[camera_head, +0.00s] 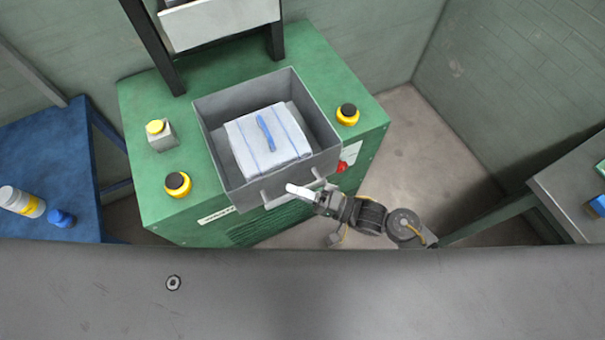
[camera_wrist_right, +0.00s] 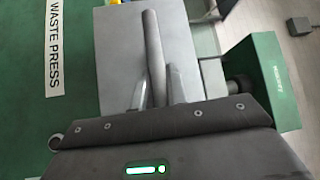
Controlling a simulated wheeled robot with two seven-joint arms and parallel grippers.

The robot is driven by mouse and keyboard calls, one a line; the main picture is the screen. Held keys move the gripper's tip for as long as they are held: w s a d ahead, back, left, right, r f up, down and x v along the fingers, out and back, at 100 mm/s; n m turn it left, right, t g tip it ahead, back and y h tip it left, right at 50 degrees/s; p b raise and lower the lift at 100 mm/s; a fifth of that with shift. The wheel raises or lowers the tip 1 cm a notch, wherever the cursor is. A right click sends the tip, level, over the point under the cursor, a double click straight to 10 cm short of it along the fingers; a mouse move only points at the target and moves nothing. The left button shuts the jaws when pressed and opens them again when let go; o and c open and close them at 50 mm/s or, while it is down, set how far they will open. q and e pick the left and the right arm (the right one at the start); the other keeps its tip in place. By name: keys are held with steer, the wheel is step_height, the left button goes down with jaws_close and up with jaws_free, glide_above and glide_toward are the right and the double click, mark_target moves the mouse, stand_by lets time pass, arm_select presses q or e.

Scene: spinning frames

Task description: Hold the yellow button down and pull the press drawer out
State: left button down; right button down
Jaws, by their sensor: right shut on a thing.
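The green press (camera_head: 150,85) stands at the centre in the head view. The yellow button (camera_head: 155,127) sits on a small grey box at the left of its top, with nothing touching it. The grey press drawer (camera_head: 232,175) is open-topped, and its front juts past the press's front edge. A pale bale (camera_head: 245,150) with blue lines and a blue strip lies in it. My right gripper (camera_head: 299,189) is at the drawer's front and shut on its bar handle (camera_wrist_right: 152,40); in the right wrist view the fingers (camera_wrist_right: 158,92) flank the bar. My left gripper is out of view.
Two black-topped yellow knobs (camera_head: 178,184) (camera_head: 347,114) flank the drawer. A red button (camera_head: 342,166) is on the press front. A blue table (camera_head: 45,150) with bottles is at left, a grey-topped table (camera_head: 575,185) at right. A dark frame rises behind the drawer.

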steer(key=shift+s+d, duration=0.2)
steer(key=shift+s, duration=0.2)
steer(key=c, duration=1.4)
jaws_free()
steer(key=shift+d, duration=0.1)
steer(key=b+v, duration=0.3)
steer(key=v, duration=0.7)
steer(key=shift+d, duration=0.35)
steer(key=shift+s, duration=0.1)
